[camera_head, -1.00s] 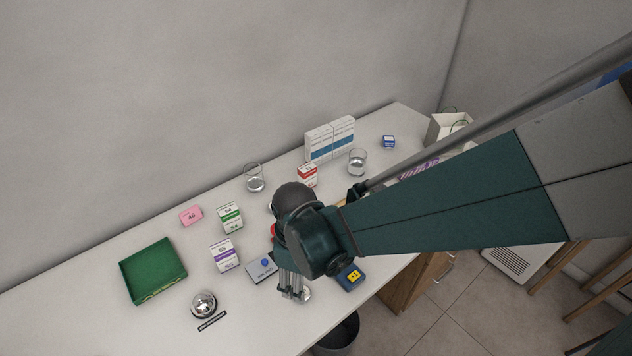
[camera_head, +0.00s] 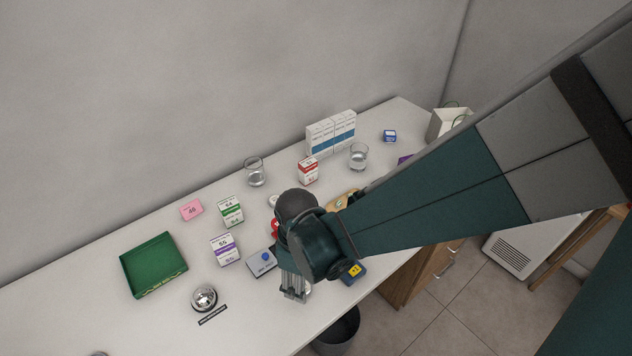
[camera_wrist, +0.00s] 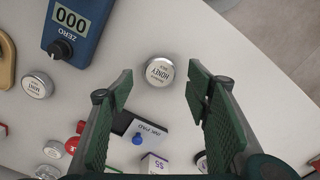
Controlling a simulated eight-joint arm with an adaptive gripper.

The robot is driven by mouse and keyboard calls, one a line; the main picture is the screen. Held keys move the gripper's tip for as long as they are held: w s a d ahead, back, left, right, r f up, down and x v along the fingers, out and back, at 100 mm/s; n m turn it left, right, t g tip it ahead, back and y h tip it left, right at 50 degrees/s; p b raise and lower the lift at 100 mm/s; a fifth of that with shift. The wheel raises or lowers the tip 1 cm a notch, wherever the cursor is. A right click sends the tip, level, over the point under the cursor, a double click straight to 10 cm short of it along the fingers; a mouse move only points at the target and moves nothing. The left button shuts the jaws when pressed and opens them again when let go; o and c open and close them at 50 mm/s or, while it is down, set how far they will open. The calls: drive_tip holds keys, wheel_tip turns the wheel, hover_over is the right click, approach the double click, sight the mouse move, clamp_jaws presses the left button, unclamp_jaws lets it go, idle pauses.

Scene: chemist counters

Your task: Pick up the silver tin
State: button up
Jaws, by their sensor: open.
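A round silver tin (camera_wrist: 159,71) with a pale label reading HONEY stands on the white counter in the wrist view. It shows between the open fingertips of my gripper (camera_wrist: 160,82), with space on both sides. A second silver tin (camera_wrist: 37,85), labelled MINT, stands further left, beside the blue device. In the head view my gripper (camera_head: 293,289) points down near the counter's front edge. Only a sliver of a tin (camera_head: 308,289) shows beside its fingers there. Whether the fingertips are level with the tin is unclear.
An ink pad box (camera_wrist: 140,128) lies close by the HONEY tin, and a blue device (camera_wrist: 75,30) stands near it. A bell (camera_head: 204,298), green tray (camera_head: 153,264) and purple-white box (camera_head: 224,250) are to the left. Two glasses (camera_head: 255,172) (camera_head: 358,155) stand behind.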

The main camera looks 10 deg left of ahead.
drive_tip(key=shift+f, duration=1.45)
drive_tip(key=shift+c, duration=0.2)
drive_tip(key=c, duration=0.9)
